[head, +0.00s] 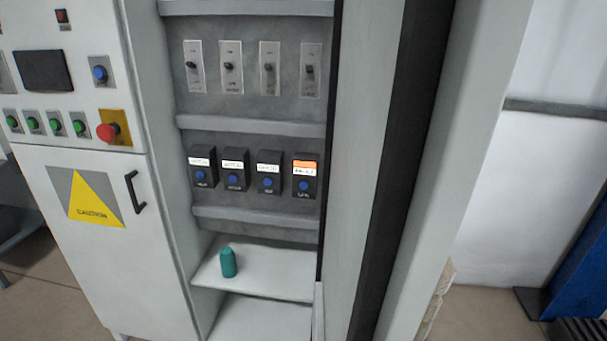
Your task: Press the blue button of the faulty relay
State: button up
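Several black relays stand in a row inside the open cabinet, each with a blue button on its front. The rightmost relay (307,165) has an orange band on its label, and its blue button (304,185) is below that label. The other relays, such as the leftmost relay (202,160), the second relay (236,164) and the third relay (269,167), have plain white labels. My gripper does not show in the head view.
A row of switches (231,67) is above the relays. A teal cylinder (228,263) stands on the white shelf (275,278) below. A control panel with a red emergency button (107,132) is at left. A tall cabinet edge (375,170) stands close right of the relays.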

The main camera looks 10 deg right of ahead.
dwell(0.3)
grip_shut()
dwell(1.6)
